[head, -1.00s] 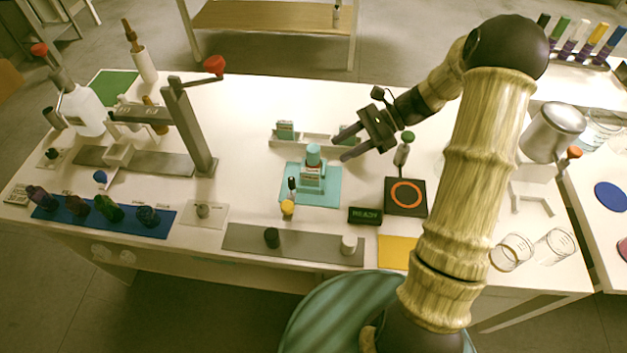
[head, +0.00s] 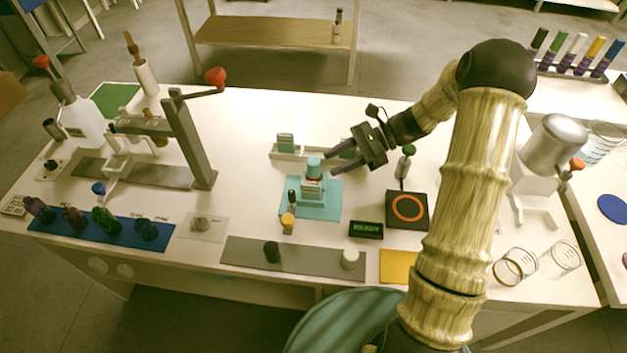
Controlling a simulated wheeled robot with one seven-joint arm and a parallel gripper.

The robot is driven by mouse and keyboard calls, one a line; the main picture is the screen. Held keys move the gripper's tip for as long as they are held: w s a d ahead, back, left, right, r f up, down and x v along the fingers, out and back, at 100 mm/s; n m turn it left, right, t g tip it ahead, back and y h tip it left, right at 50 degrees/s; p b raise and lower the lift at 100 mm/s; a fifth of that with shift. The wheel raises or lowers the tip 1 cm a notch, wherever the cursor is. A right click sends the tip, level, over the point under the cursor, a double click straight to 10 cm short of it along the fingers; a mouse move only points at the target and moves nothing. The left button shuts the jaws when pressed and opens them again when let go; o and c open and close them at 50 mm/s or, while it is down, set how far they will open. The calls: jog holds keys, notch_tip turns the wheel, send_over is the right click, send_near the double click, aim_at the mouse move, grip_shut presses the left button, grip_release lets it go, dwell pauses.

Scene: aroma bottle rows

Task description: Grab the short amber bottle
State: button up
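A small reddish-brown bottle (head: 75,218) stands on the blue mat (head: 60,238) at the left front of the table, in a row with a purple bottle (head: 40,210), a green bottle (head: 106,221) and a dark blue bottle (head: 147,229). It is the most amber-looking one, though its small size makes the colour hard to judge. My gripper (head: 335,160) is open and empty, with its fingers pointing left above the middle of the table. It is far to the right of the bottle row, beside the teal-capped device.
A grey press with a red knob (head: 216,77) stands between the back left and the middle. A green-topped stand (head: 405,166) is close on the right. Glass beakers (head: 515,266) stand at the right front.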

aim_at(319, 169)
jog(key=x, duration=0.5)
jog(key=shift+a+b, duration=0.1)
jog(key=shift+b, duration=0.2)
jog(key=shift+c, duration=0.4)
jog(key=c, duration=0.6)
